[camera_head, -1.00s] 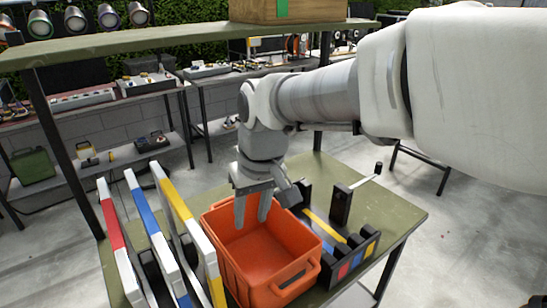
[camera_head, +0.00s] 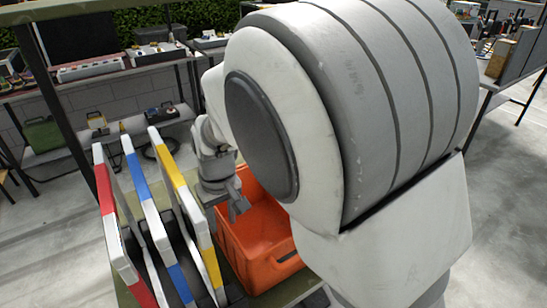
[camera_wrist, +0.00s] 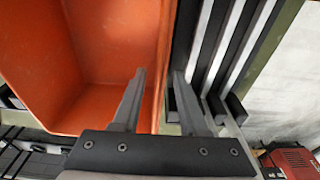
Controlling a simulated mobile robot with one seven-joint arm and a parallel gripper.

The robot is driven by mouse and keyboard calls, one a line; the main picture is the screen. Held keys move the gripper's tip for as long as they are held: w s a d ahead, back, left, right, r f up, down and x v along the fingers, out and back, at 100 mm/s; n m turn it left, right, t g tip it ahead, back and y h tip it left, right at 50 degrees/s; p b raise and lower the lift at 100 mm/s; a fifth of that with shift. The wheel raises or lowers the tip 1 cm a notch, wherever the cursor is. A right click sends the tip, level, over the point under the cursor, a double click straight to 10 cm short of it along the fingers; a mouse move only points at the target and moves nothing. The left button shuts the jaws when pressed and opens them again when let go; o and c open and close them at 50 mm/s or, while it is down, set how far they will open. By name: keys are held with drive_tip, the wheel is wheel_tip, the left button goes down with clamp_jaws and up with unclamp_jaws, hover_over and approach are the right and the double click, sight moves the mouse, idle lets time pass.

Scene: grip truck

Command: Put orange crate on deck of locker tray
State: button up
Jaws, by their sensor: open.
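The orange crate (camera_head: 262,262) is an open, empty-looking box on the olive table, partly hidden behind my arm. It fills the left of the wrist view (camera_wrist: 100,60). My gripper (camera_head: 232,211) is open at the crate's left side in the head view. In the wrist view its two fingers (camera_wrist: 158,75) point toward the crate's side wall, one on the crate side and one on the outer side. I cannot tell whether they touch it. I cannot make out which surface is the locker tray.
A rack of upright panels with red, blue (camera_head: 148,205) and yellow (camera_head: 178,180) bands stands close left of the crate. Black and white slats (camera_wrist: 225,50) run beside the crate in the wrist view. A red object (camera_wrist: 288,160) sits at lower right. Shelves stand behind.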

sight(225, 235)
drive_tip(key=f, duration=0.5)
drive_tip(key=w+f, duration=0.1)
drive_tip(key=f, duration=0.1)
drive_tip(key=shift+a+f+b, duration=0.25)
drive_tip(key=shift+b, duration=0.1)
clamp_jaws()
drive_tip(key=shift+r, duration=0.1)
idle(1.0)
